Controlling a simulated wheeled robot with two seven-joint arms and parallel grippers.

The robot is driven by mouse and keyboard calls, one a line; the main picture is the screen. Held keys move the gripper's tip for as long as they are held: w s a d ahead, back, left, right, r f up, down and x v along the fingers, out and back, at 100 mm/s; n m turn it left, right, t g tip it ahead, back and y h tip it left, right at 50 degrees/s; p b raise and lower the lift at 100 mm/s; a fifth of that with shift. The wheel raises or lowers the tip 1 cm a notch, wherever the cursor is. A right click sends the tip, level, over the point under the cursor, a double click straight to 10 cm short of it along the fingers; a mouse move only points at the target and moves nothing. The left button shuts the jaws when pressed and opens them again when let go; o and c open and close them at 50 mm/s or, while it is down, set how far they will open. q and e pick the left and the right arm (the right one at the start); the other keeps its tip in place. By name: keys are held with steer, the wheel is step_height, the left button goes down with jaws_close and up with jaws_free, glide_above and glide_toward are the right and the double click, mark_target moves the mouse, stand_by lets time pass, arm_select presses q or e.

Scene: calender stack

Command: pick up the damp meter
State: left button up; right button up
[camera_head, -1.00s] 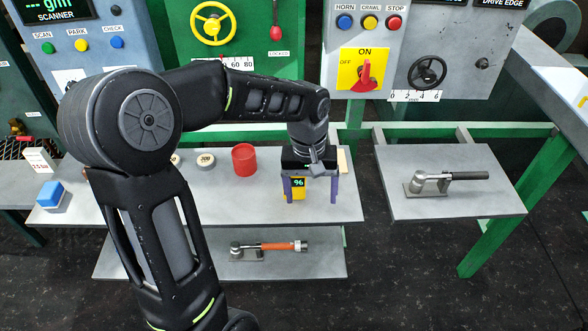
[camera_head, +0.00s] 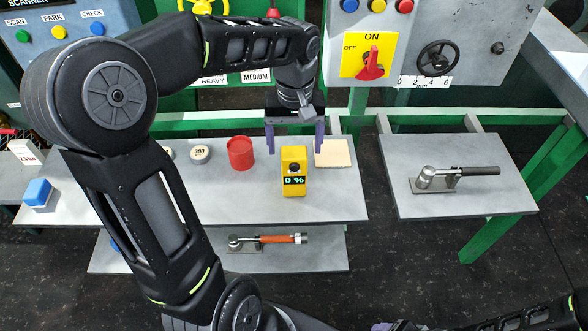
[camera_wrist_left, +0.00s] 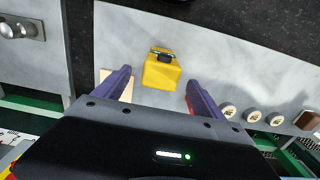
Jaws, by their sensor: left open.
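The damp meter (camera_head: 293,158) is a yellow block with a dark knob and a lit display reading 96. It stands on the grey upper shelf (camera_head: 340,205), apart from its neighbours. My left gripper (camera_head: 295,150) is open and empty, with its purple fingers pointing down behind and above the meter in the head view. In the left wrist view the meter (camera_wrist_left: 161,74) shows between and beyond the two fingertips, and neither finger appears to touch it. No right gripper can be made out; only dark arm parts show along the bottom edge.
A red cup (camera_head: 240,154) and round discs (camera_head: 200,154) stand left of the meter. A tan pad (camera_head: 333,153) lies close on its right. The front right of the shelf is clear. A handled metal tool (camera_head: 455,178) lies on the right-hand table; an orange-handled one (camera_head: 275,240) lies below.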

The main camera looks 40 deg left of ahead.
mark_target(294, 165)
arm_select(q)
steer(key=shift+f, duration=1.35)
steer(key=shift+f+p, duration=0.7)
steer(key=shift+f, duration=1.9)
jaws_close()
